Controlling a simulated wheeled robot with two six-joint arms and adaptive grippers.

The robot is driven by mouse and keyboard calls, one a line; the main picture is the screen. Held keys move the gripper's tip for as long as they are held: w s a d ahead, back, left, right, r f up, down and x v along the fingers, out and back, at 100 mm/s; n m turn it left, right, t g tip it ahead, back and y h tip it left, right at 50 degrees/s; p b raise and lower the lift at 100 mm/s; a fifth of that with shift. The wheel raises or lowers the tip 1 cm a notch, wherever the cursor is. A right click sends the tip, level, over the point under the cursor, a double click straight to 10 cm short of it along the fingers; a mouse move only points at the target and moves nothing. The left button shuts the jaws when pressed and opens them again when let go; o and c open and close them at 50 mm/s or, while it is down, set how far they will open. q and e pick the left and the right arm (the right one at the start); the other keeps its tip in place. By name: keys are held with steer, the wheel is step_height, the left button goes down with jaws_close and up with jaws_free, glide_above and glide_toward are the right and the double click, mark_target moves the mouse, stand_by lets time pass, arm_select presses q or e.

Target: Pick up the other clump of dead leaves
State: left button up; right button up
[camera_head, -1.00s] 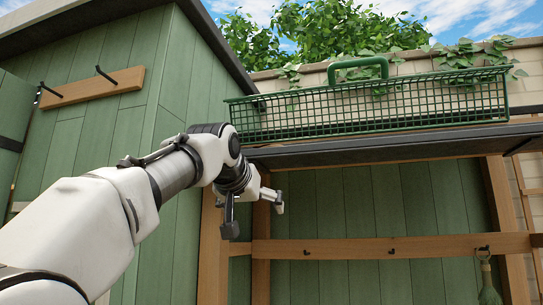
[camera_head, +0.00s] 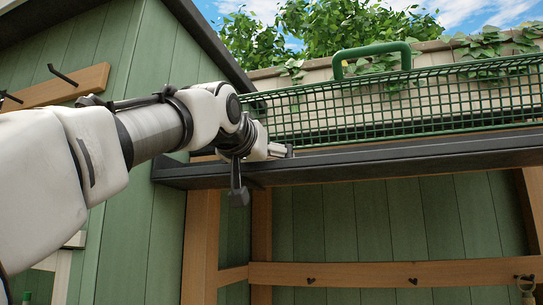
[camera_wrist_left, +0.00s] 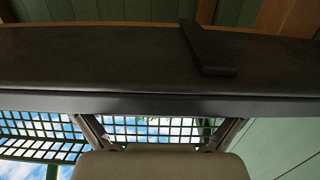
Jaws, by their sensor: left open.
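No clump of dead leaves can be made out in either view. My left gripper (camera_head: 262,174) is open with nothing visible between its fingers. In the head view it overlaps the left part of the dark shelf's (camera_head: 400,160) front edge, with one finger hanging below the edge and the other in front of it. I cannot tell whether it touches the shelf. The wrist view looks at the dark shelf (camera_wrist_left: 110,62) close up, with green mesh and sky beyond. My right gripper is not in view.
A long green wire basket (camera_head: 400,106) with a handle stands on the shelf. A dark bracket (camera_wrist_left: 208,48) shows against the shelf in the wrist view. Below are green boards and a wooden rail (camera_head: 380,273) with hooks. A green shed wall is at left.

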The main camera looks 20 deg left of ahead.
arm_select(q)
steer(key=shift+w, duration=0.1)
steer(key=shift+s+r, duration=0.2)
steer(key=shift+s, duration=0.5)
steer(key=shift+c, duration=0.7)
steer(key=shift+s, duration=0.15)
steer(key=c, duration=0.8)
steer(key=shift+w+f, duration=0.1)
steer(key=shift+w, duration=0.2)
steer(key=shift+c, duration=0.2)
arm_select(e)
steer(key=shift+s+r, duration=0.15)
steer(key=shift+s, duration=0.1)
